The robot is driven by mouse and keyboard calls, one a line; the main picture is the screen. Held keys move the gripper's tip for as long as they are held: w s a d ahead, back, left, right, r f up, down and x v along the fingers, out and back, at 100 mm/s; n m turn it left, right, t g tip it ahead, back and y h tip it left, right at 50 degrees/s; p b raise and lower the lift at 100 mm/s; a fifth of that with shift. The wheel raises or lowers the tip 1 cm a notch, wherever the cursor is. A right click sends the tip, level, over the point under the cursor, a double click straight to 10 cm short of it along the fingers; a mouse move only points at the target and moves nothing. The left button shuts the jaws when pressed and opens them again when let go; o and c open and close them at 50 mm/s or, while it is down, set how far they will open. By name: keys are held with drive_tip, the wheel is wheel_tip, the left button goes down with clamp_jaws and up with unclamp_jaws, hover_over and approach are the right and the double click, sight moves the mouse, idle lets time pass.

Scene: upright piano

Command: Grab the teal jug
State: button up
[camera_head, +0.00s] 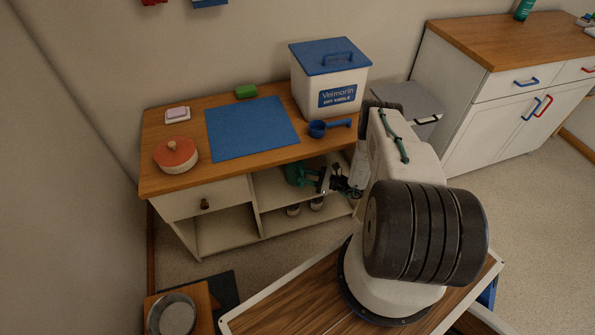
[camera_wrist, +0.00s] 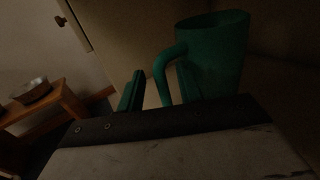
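The teal jug (camera_head: 297,174) stands in the open shelf compartment under the wooden counter. In the wrist view the jug (camera_wrist: 217,50) is upright and its curved handle (camera_wrist: 166,72) faces my gripper. My gripper (camera_wrist: 160,70) has its two fingers apart, one on each side of the handle. The handle lies between them, with a gap visible to the left finger; contact with the right finger is unclear. In the head view my gripper (camera_head: 327,182) reaches into the shelf beside the jug. The jug's lower part is hidden by my gripper in the wrist view.
The counter (camera_head: 170,184) above carries a blue mat (camera_head: 252,128), a blue scoop (camera_head: 318,129), a lidded bin (camera_head: 330,80) and a red-lidded pot (camera_head: 176,154). Small jars (camera_head: 317,203) stand low in the shelf. A shelf divider (camera_head: 254,205) is left of the jug.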

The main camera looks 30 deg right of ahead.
drive_tip(key=shift+x, duration=0.85)
clamp_jaws()
